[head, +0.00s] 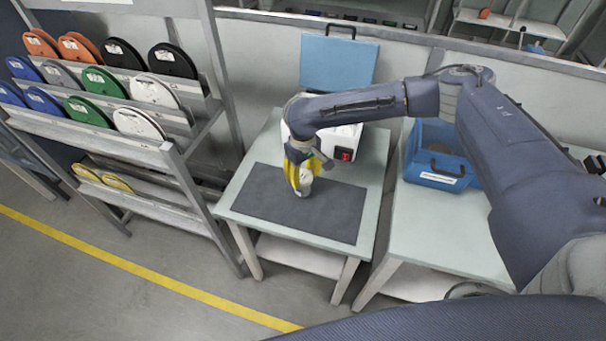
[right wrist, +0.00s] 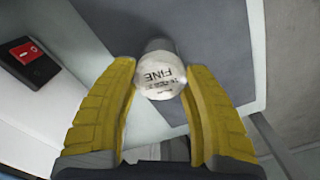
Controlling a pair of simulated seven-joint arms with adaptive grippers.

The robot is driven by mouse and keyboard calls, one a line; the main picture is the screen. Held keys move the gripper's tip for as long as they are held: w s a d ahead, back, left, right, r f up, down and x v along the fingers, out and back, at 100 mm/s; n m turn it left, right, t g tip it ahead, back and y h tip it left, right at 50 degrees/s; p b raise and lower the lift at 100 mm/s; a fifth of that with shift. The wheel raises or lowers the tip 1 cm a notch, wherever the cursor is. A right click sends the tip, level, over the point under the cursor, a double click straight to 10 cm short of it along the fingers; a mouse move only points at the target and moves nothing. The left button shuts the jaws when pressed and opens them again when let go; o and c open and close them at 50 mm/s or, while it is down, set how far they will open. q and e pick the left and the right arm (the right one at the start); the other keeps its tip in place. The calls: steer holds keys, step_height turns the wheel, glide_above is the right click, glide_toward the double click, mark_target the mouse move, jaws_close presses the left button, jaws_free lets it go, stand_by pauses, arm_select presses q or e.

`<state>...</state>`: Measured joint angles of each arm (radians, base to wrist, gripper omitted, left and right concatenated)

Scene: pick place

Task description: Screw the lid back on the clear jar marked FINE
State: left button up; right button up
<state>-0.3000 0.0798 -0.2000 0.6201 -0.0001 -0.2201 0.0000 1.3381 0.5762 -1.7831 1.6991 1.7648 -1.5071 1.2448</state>
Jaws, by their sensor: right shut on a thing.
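The jar marked FINE (right wrist: 160,75) shows in the right wrist view between my yellow fingers, its pale round face with the printed word towards the camera and a greyish part behind. My right gripper (right wrist: 158,78) is shut on it. In the head view the right gripper (head: 299,176) points down over the grey mat, with the pale jar (head: 306,188) at its fingertips, at or just above the mat. I cannot make out a separate lid, or whether one is on the jar. My left gripper is not in view.
The dark grey mat (head: 335,215) lies on a pale table. Behind the gripper is a white device with a red switch (head: 345,155). An open blue case (head: 338,62) stands at the back. A blue bin (head: 440,178) is on the right table; a rack of discs (head: 150,122) stands left.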

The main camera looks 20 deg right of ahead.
steer(key=shift+m, duration=2.1)
steer(key=shift+s, duration=0.1)
steer(key=shift+m, duration=2)
steer(key=shift+m, duration=2)
